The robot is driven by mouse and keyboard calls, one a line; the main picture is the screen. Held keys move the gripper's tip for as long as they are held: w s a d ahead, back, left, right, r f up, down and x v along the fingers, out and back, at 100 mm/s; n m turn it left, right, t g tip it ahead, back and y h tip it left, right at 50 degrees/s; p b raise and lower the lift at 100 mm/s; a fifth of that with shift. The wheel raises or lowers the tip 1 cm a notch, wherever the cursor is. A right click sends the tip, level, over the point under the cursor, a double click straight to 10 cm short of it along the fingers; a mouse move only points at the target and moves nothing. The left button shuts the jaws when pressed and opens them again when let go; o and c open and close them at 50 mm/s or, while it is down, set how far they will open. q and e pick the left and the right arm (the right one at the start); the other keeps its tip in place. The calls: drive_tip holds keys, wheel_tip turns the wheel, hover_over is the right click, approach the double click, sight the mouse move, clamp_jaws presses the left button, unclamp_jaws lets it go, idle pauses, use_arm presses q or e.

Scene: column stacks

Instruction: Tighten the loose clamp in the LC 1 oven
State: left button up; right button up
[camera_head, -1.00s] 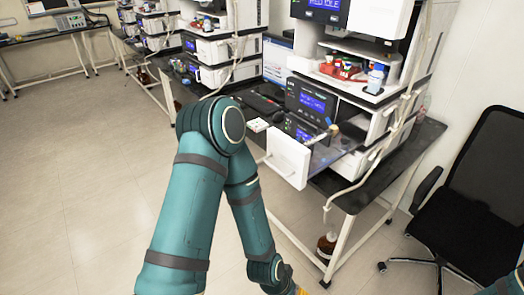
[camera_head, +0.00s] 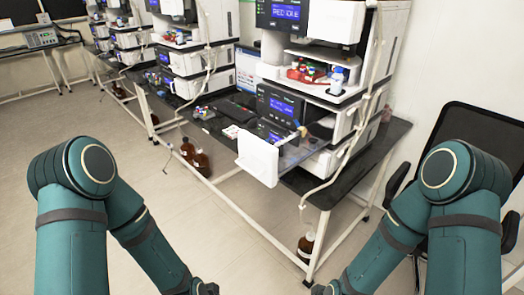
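An instrument stack (camera_head: 330,75) stands on the dark bench right of centre. A white drawer-like front (camera_head: 257,157) juts out from its lower part toward me, with a clear panel (camera_head: 290,150) behind it. A small yellowish and blue part (camera_head: 300,130) shows above that panel. I cannot make out a clamp or an LC 1 label. My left arm comes in from the left and my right arm from the right. Both reach down to the bottom edge, well in front of the bench. Neither gripper's fingers show.
A black office chair (camera_head: 470,140) stands at the right, behind my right arm. Brown bottles (camera_head: 306,246) stand on the floor under the bench (camera_head: 345,185). More instrument stacks (camera_head: 190,50) line the bench to the left. The floor (camera_head: 200,240) between my arms is clear.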

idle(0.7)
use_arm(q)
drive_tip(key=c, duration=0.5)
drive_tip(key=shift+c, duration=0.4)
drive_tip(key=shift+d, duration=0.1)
